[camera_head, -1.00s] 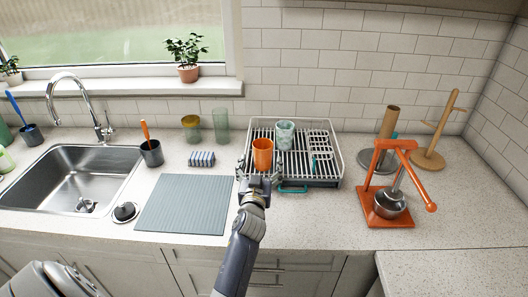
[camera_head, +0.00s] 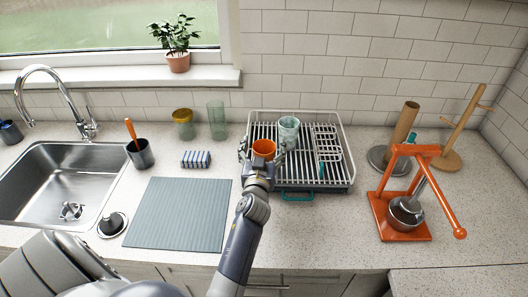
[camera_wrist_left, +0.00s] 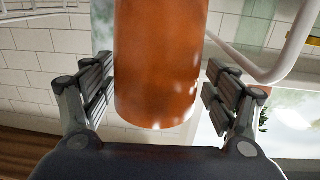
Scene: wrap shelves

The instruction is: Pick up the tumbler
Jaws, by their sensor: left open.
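An orange tumbler (camera_head: 263,149) stands at the left front of the dish rack (camera_head: 343,165). My left gripper (camera_head: 262,160) is at it from the front, with a finger on either side. In the left wrist view the tumbler (camera_wrist_left: 158,60) fills the space between the two open fingers. A gap shows on each side there, so the fingers do not appear to touch it. My gripper hides the tumbler's lower part in the head view. My right gripper is not in view.
A marbled pale cup (camera_head: 288,131) stands in the rack just behind and right of the tumbler. Left are a green glass (camera_head: 216,120), an amber glass (camera_head: 183,124), a striped sponge (camera_head: 196,159) and a grey mat (camera_head: 180,213). An orange press (camera_head: 401,218) stands right.

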